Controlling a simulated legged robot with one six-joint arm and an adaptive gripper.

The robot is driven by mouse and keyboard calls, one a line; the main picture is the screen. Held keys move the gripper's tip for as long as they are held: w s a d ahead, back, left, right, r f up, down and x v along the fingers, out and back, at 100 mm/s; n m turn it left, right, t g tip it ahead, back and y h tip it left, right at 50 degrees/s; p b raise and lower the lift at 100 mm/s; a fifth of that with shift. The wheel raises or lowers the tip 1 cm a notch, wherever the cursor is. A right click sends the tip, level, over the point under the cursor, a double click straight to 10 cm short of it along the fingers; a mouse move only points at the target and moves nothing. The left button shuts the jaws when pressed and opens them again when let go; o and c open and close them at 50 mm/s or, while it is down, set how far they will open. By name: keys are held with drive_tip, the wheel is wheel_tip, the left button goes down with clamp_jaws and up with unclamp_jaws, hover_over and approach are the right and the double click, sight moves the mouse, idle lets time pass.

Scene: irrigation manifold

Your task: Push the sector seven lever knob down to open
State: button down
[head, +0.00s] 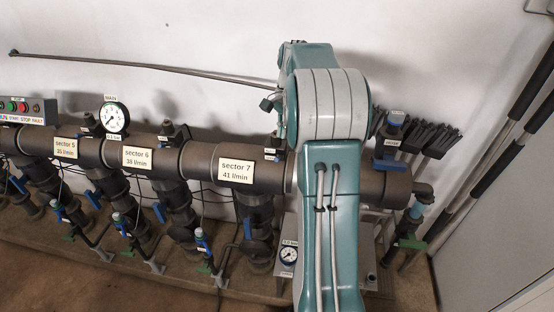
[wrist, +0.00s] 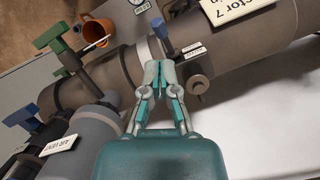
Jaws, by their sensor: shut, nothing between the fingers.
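The sector 7 label (head: 237,170) sits on the thick dark pipe in the head view and is cut off at the top of the wrist view (wrist: 236,8). Near it, in the wrist view, a dark fitting (wrist: 196,72) on the pipe carries a small white tag and a blue handle (wrist: 162,29). I cannot tell for sure which part is the lever knob. My gripper (wrist: 166,72) is shut and empty, its tips just left of this fitting. I cannot tell whether they touch. In the head view my arm hides the gripper.
Branches for sectors 5 and 6 with blue handles line the pipe to the left. A round gauge (head: 115,117) stands above it. An air vent (wrist: 60,150) and a green-handled valve (wrist: 72,62) are left of my gripper. An orange mug (wrist: 97,36) stands beyond.

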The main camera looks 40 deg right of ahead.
sight(278, 157)
drive_tip(key=x, duration=0.5)
drive_tip(key=shift+s+a+f, duration=0.1)
drive_tip(key=shift+a+f, duration=0.15)
drive_tip(key=shift+f, duration=0.35)
drive_tip(key=shift+d+x, duration=0.25)
drive_tip(key=shift+x, duration=0.85)
drive_tip(key=shift+d+x, duration=0.25)
drive_tip(key=shift+x, duration=0.8)
drive_tip(key=shift+w+d+r, duration=0.25)
drive_tip(key=shift+w+d, duration=0.05)
drive_tip(key=shift+d, duration=0.4)
drive_tip(key=shift+w+d+r, duration=0.2)
drive_tip(key=shift+w+d, duration=0.1)
drive_tip(key=shift+d, duration=0.45)
drive_tip(key=v, duration=1.1)
drive_tip(key=shift+w+d+r, duration=0.2)
drive_tip(key=shift+r, duration=0.15)
